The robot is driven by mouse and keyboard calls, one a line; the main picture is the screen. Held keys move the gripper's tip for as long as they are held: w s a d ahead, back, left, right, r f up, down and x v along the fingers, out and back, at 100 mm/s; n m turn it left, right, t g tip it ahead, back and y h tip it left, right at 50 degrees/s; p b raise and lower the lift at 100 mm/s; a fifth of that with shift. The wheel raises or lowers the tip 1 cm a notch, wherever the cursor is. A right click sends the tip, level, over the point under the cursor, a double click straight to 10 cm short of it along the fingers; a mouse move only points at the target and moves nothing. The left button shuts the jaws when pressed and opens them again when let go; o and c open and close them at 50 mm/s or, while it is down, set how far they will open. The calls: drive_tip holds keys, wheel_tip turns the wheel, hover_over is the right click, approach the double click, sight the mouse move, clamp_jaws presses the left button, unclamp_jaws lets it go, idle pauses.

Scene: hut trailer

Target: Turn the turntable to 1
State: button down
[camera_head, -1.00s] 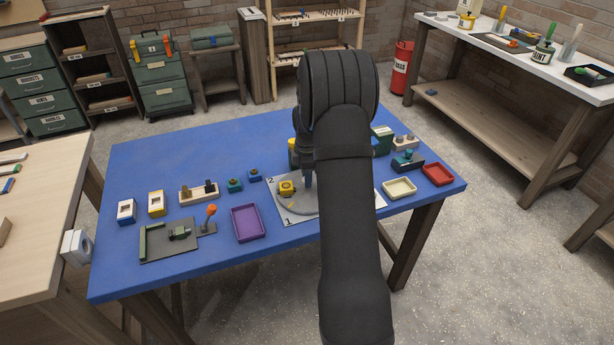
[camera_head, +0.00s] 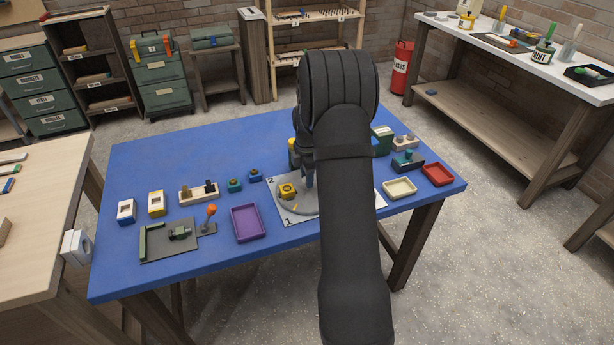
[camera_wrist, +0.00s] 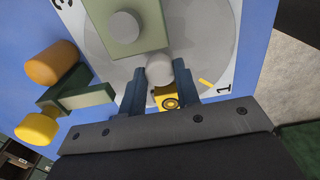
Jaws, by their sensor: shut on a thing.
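The turntable (camera_wrist: 100,72) is a grey disc on a white plate (camera_head: 291,218) with printed numbers. A short yellow mark (camera_wrist: 205,83) on the disc lies close to the 1. My gripper (camera_wrist: 160,85) is shut on a round-topped grey peg (camera_wrist: 159,70) at the disc. In the head view my arm hides part of the turntable.
A green block with a grey knob (camera_wrist: 130,28) is close to the fingers. An orange cylinder (camera_wrist: 53,64) and a yellow cylinder (camera_wrist: 37,129) lie left in the wrist view. A purple tray (camera_head: 248,223) and a cream tray (camera_head: 399,188) flank the plate.

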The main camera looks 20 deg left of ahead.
drive_tip(key=shift+w+r, duration=0.1)
drive_tip(key=c, duration=1.1)
unclamp_jaws()
wheel_tip(320, 180, up, 17)
drive_tip(key=shift+r, duration=0.2)
drive_tip(key=shift+f, duration=0.1)
wheel_tip(320, 180, down, 17)
drive_tip(key=shift+f, duration=0.2)
drive_tip(key=shift+r, duration=0.1)
